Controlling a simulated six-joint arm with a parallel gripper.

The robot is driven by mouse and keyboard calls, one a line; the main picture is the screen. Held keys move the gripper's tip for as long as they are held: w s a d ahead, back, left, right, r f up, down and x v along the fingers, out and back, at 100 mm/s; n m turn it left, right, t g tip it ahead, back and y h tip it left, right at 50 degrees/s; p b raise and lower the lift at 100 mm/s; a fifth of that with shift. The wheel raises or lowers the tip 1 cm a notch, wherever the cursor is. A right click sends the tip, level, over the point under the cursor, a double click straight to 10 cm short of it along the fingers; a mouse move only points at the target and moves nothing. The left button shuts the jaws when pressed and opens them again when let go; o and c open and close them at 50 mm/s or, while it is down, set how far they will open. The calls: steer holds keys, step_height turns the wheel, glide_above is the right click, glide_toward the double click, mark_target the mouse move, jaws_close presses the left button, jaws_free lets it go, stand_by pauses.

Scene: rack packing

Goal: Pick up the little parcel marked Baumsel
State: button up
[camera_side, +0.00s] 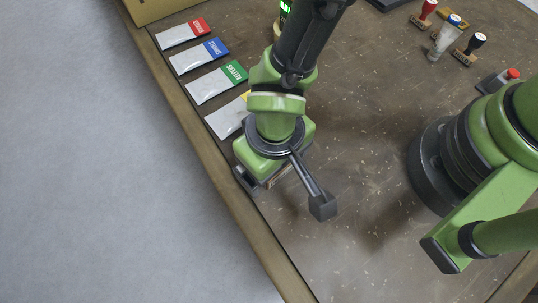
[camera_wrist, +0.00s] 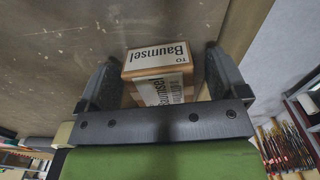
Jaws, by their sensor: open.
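The Baumsel parcel (camera_wrist: 158,88) is a small tan cardboard box with white labels. My gripper (camera_wrist: 160,58) is open, with one dark finger on each side of the parcel.
On the wooden table (camera_side: 350,120), several grey packets with coloured ends, such as the green one (camera_side: 217,82), lie along the left edge behind my gripper. Stamps (camera_side: 425,13) and a red-button box (camera_side: 498,80) stand at the right. The table's middle is clear.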

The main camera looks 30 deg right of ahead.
steer(key=c, duration=1)
steer(key=shift+r, duration=0.1)
